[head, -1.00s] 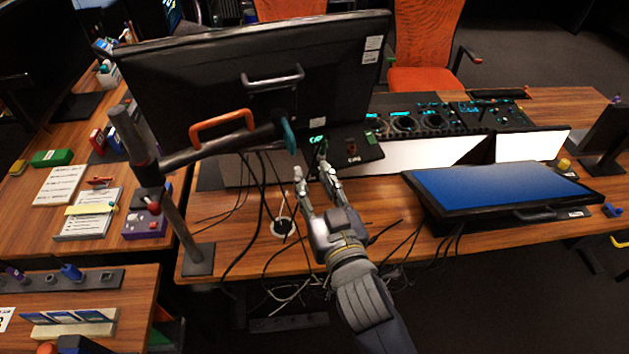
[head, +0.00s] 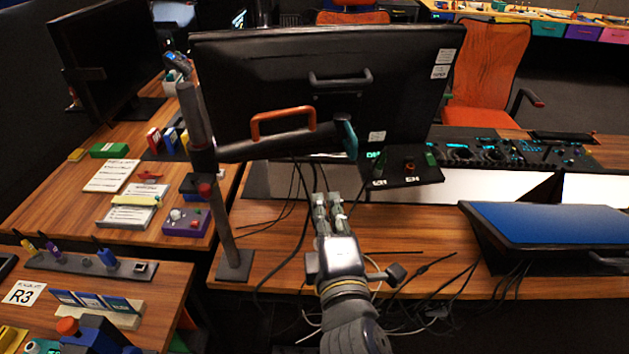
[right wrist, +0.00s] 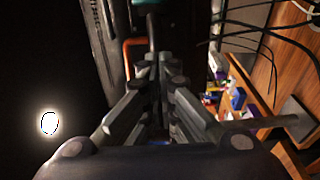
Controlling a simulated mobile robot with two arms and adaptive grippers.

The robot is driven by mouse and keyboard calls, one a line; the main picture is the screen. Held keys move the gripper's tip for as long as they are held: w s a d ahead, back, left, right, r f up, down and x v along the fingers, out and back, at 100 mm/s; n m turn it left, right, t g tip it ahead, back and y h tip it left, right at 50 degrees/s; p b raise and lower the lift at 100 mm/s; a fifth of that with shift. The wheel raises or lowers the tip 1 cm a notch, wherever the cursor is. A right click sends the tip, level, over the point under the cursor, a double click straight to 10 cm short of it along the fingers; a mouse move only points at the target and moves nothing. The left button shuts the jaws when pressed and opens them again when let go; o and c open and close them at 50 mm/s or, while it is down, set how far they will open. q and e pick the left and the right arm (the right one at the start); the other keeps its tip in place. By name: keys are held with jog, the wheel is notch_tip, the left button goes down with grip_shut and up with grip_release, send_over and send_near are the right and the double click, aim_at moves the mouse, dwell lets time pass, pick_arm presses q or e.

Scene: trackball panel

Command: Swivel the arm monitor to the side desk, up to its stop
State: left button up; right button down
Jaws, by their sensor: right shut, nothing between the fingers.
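The arm monitor (head: 400,75) shows its dark back in the head view, held on a pole (head: 207,150) with a horizontal arm (head: 265,145). An orange handle (head: 283,114) is on the arm, and a grey handle (head: 341,79) is on the monitor's back. My right gripper (head: 328,199) is shut and empty, below the monitor arm and apart from both handles in the head view. In the right wrist view, the gripper fingers (right wrist: 159,70) are together, with part of the orange handle (right wrist: 130,58) beyond them. My left gripper is not in view. The side desk (head: 60,195) is at the left.
A control console (head: 500,152) with knobs and a flat blue screen (head: 560,222) are on the right. Cables (head: 400,280) hang around the desk's front edge. A purple box (head: 185,222), papers and a green block (head: 108,150) lie on the side desk. An orange chair (head: 490,70) stands behind.

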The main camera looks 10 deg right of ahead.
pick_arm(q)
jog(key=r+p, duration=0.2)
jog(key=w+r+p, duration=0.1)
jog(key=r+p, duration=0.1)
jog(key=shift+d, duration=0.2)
pick_arm(e)
jog(key=w+d, duration=0.5)
jog(key=w, duration=0.5)
jog(key=shift+w, duration=0.2)
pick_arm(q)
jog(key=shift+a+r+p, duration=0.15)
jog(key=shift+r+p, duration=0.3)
pick_arm(e)
jog(key=shift+d, duration=0.8)
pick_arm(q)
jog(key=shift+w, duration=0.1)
pick_arm(e)
jog(key=shift+d, duration=0.1)
